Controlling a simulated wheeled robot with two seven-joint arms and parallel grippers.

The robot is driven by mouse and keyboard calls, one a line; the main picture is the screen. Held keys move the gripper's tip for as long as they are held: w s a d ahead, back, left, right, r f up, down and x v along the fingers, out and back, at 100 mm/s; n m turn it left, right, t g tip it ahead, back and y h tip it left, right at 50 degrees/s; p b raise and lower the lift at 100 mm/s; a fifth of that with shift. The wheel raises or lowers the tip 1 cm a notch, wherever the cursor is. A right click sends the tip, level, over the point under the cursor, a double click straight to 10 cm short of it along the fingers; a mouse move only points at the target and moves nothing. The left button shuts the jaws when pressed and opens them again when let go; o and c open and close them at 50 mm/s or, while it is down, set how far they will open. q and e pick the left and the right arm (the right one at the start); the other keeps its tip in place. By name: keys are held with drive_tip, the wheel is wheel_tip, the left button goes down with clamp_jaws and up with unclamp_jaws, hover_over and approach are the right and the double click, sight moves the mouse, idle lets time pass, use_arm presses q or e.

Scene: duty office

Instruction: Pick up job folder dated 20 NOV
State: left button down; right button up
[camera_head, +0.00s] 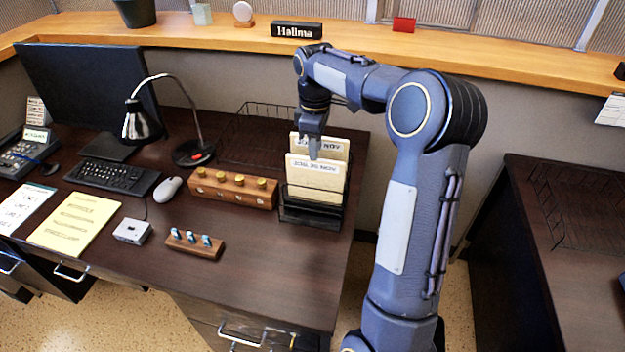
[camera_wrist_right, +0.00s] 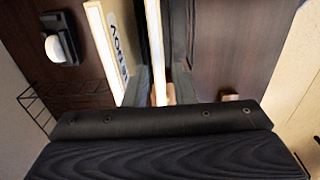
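A black folder rack (camera_head: 311,213) stands at the right end of the desk with two cream folders upright in it. The front folder (camera_head: 316,181) has a label ending in NOV; its day number is too small to read surely. The rear folder (camera_head: 334,143) also shows NOV, its date partly hidden by my right gripper. My right gripper (camera_head: 314,150) points down at the front folder's top edge. In the wrist view its fingers (camera_wrist_right: 162,88) stand apart on either side of the front folder (camera_wrist_right: 154,45), with the rear folder (camera_wrist_right: 103,45) to the left. My left gripper is not in view.
A wooden block with brass knobs (camera_head: 232,188) stands left of the rack, and a wire tray (camera_head: 247,125) is behind. A lamp (camera_head: 143,120), monitor (camera_head: 90,85) and keyboard (camera_head: 112,177) are farther left.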

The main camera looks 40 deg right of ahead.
hover_over(315, 181)
drive_tip(key=f, duration=0.5)
drive_tip(key=shift+w+d, duration=0.2)
drive_tip(key=shift+w, duration=0.1)
clamp_jaws()
